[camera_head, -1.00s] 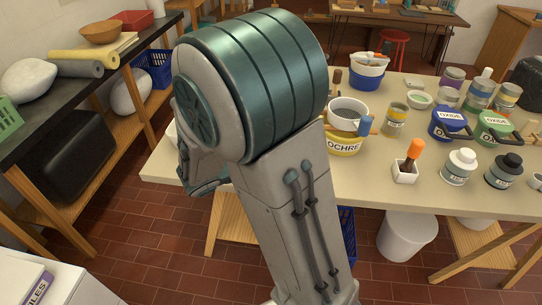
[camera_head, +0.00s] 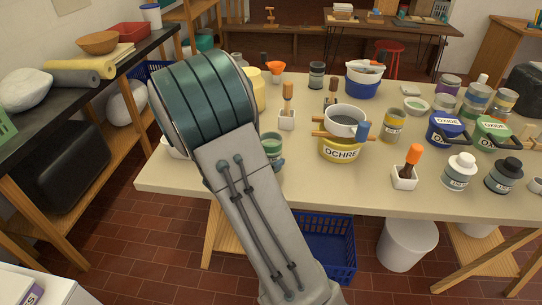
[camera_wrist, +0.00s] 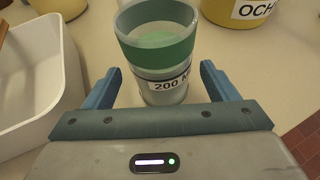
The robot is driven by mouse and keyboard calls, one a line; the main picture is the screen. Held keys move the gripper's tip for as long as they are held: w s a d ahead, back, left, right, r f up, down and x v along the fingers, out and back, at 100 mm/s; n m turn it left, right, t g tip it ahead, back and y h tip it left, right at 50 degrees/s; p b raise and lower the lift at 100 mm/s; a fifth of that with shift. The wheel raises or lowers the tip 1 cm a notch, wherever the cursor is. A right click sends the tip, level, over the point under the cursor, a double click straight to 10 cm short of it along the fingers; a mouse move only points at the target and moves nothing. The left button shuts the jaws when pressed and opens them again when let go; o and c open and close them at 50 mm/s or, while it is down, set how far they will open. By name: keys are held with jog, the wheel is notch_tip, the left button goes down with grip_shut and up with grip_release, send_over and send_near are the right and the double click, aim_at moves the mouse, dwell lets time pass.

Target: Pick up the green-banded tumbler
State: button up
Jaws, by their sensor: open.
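The green-banded tumbler (camera_wrist: 158,50) stands upright on the table in the wrist view. It is clear, with a wide green band and a white label reading "200 M". My gripper (camera_wrist: 160,72) is open, with one blue finger to each side of the tumbler's lower part. Gaps show between the fingers and the tumbler, and nothing is held. In the head view the tumbler (camera_head: 271,145) shows just right of my arm, partly hidden.
A white bin (camera_wrist: 40,90) stands close on the left in the wrist view. The yellow OCHRE pot (camera_head: 340,148) is to the right of the tumbler. A white holder with a brush (camera_head: 287,120) stands behind it. The table's front edge is near.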

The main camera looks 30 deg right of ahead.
aim_at(276, 140)
jog(key=x, duration=0.3)
jog(key=shift+w+d, duration=0.15)
jog(key=shift+d, duration=0.2)
jog(key=c, duration=1.4)
jog(key=shift+r, duration=0.2)
notch_tip(276, 140, up, 4)
jog(key=shift+r+p, duration=0.1)
jog(key=shift+p, duration=0.2)
jog(key=s+d+r, duration=0.2)
jog(key=s, duration=0.1)
jog(key=s+d+r, duration=0.2)
jog(key=s, duration=0.1)
jog(key=s+d+r, duration=0.2)
jog(key=s, duration=0.2)
jog(key=shift+r, duration=0.25)
